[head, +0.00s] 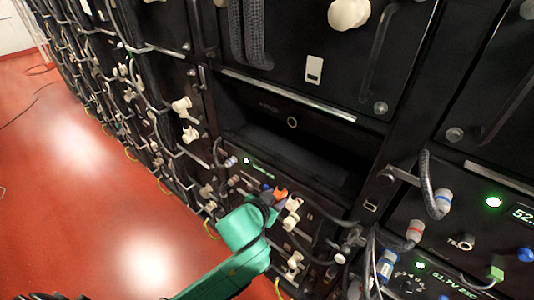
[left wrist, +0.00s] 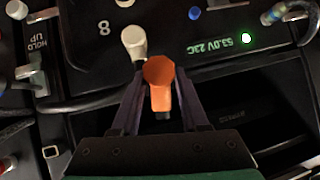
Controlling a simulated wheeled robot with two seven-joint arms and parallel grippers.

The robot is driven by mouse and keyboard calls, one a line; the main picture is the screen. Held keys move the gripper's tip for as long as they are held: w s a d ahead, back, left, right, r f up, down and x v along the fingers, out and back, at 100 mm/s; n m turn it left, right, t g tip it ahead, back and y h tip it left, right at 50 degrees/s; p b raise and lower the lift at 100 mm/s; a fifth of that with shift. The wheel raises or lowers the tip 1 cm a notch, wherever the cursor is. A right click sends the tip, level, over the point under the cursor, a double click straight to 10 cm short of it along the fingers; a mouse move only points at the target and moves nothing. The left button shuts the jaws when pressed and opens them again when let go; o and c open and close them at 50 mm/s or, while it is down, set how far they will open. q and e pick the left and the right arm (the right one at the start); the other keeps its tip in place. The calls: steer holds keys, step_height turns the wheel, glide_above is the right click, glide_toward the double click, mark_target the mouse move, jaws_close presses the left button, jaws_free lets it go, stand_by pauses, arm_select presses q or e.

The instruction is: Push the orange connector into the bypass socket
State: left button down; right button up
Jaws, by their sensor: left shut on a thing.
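The orange connector (head: 281,192) shows at the front of a battery module in the head view. It shows larger in the left wrist view (left wrist: 159,78). My left gripper (head: 270,204), on its green arm, is shut on it, with one dark finger on each side. The connector's front end is close to the module's panel (left wrist: 165,38); I cannot tell whether it touches or sits in anything. A cream plug (left wrist: 133,41) is just left of the connector in the wrist view. I cannot pick out the bypass socket. My right gripper is not in view.
Several cream plugs (head: 294,204) and cables are beside my left gripper. A dark open slot (head: 285,150) is above the panel. Another module with a lit display (head: 455,274) and cables stands at right. Red floor (head: 90,190) is clear at left.

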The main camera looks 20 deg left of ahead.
arm_select(q)
steer(key=w+a+r+m, duration=0.1)
steer(key=w+a+r, duration=0.2)
steer(key=r, duration=0.4)
steer(key=w+a+r+m, duration=0.2)
steer(key=w+r, duration=0.2)
steer(key=r, duration=0.3)
steer(key=shift+t+y, duration=0.3)
steer(key=shift+t, duration=0.1)
steer(key=shift+w+d+f+p, duration=0.1)
steer(key=shift+w+d+p, duration=0.2)
steer(key=shift+w, duration=0.55)
steer(key=shift+w+d+f+p, duration=0.1)
steer(key=shift+w+d+p, duration=0.15)
steer(key=shift+w, duration=0.65)
steer(key=shift+w+d+p, duration=0.25)
steer(key=shift+w+d, duration=0.05)
steer(key=shift+w, duration=0.55)
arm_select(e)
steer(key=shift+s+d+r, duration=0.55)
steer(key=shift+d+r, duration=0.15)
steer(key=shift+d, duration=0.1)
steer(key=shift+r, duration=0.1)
arm_select(q)
steer(key=shift+p, duration=0.35)
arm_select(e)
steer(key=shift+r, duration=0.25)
